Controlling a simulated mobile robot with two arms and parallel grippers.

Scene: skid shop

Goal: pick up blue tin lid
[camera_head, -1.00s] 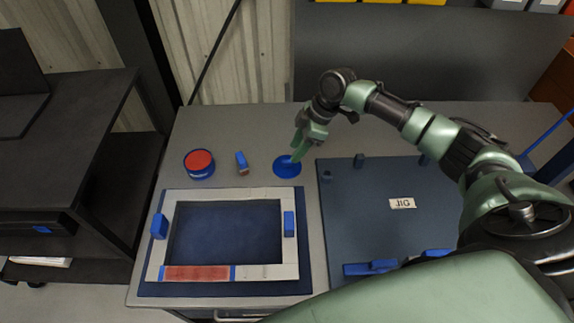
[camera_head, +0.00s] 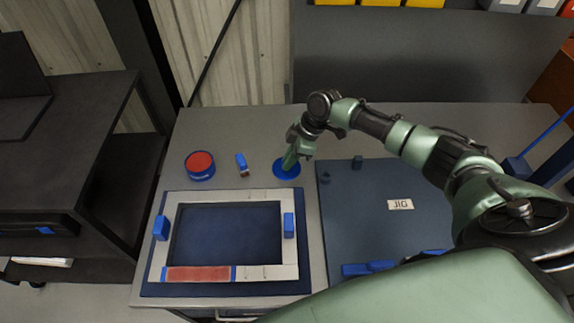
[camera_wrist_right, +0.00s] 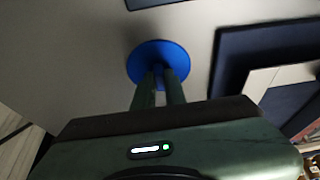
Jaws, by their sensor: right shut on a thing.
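The blue tin lid (camera_head: 284,171) is a round blue disc lying at the middle of the bench, between the frame and the jig board. It also shows in the right wrist view (camera_wrist_right: 160,56). My right gripper (camera_head: 288,166) points down at the lid, and its fingers (camera_wrist_right: 160,72) are close together over the lid's near part, shut on it. The fingers hide the gripped part. The lid appears to be at bench height; I cannot tell whether it is clear of the surface. My left gripper is not in view.
A blue tin with a red top (camera_head: 200,164) and a small blue block (camera_head: 242,163) stand left of the lid. A pale frame with blue clamps (camera_head: 222,193) lies in front. The JIG board (camera_head: 372,220) is to the right. The bench's back strip (camera_head: 240,120) is clear.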

